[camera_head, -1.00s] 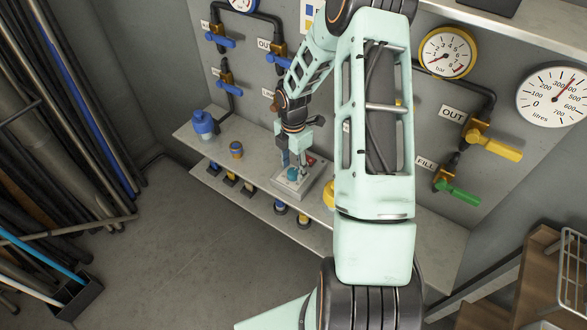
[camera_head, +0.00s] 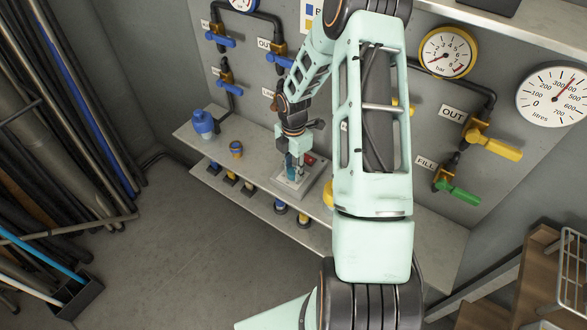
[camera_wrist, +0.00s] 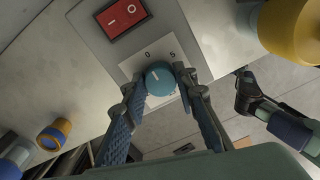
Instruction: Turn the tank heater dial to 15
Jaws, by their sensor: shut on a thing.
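The tank heater control is a pale box (camera_head: 291,190) on the upper shelf. It carries a blue-teal round dial (camera_wrist: 160,80) on a white scale plate (camera_wrist: 155,52). The numbers 0 and 5 show above the dial; other numbers are hidden or not readable. A small pale mark on the dial's upper left side points roughly toward 0. My gripper (camera_wrist: 159,82) is shut on the dial, one finger on its left and one on its right. In the head view, my gripper (camera_head: 294,169) reaches down onto the box and mostly hides the dial.
A red rocker switch (camera_wrist: 123,14) sits beside the dial on the box. A yellow round part (camera_wrist: 291,28) is at the right. Valves and gauges line the wall behind.

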